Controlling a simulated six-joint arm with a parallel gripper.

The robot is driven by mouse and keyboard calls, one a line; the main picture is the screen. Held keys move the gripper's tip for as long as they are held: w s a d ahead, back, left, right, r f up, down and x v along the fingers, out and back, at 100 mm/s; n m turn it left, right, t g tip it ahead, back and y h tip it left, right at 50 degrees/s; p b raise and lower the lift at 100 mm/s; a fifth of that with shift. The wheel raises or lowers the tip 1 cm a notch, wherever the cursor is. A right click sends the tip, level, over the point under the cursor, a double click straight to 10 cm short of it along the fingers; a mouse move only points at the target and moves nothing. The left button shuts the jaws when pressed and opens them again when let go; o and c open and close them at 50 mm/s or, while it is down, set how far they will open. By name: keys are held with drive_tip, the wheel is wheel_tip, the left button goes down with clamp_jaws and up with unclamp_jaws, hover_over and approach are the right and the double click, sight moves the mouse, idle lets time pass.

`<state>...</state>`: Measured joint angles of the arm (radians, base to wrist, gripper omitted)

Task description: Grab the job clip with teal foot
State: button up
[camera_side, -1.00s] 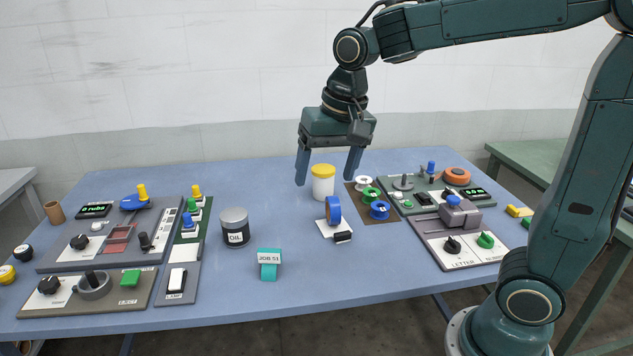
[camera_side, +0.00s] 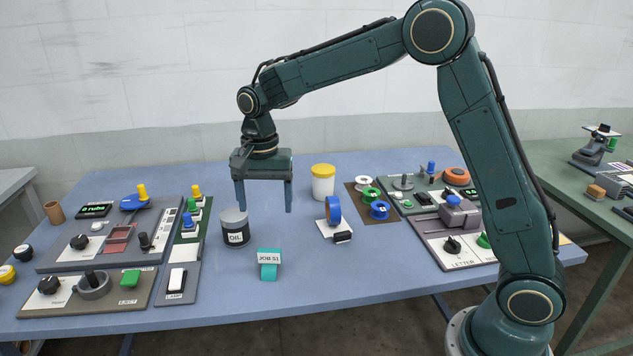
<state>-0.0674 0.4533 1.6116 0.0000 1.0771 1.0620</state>
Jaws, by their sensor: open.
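The job clip (camera_side: 269,257) stands near the front edge of the blue table. It has a teal top edge, a white label reading JOB 51 and a teal foot (camera_side: 269,272) below. My gripper (camera_side: 264,208) is open and empty, pointing down. In the picture its fingers are above the clip, to the right of and partly overlapping the oil can's line. How far it is from the clip in depth I cannot tell.
The dark OIL can (camera_side: 235,227) stands left of and behind the clip. A lamp panel (camera_side: 178,282) lies left. A yellow-lidded jar (camera_side: 323,182) stands behind. The table right of the clip is clear.

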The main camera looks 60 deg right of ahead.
sight(269, 250)
drive_tip(key=shift+f, duration=0.15)
drive_tip(key=shift+f, duration=4.2)
drive_tip(key=shift+w+f, duration=0.1)
drive_tip(key=shift+f, duration=2.5)
drive_tip(key=c, duration=1)
drive_tip(key=shift+r, duration=0.2)
drive_tip(key=shift+c, duration=0.2)
wheel_tip(269, 250, up, 20)
drive_tip(key=shift+f, duration=0.15)
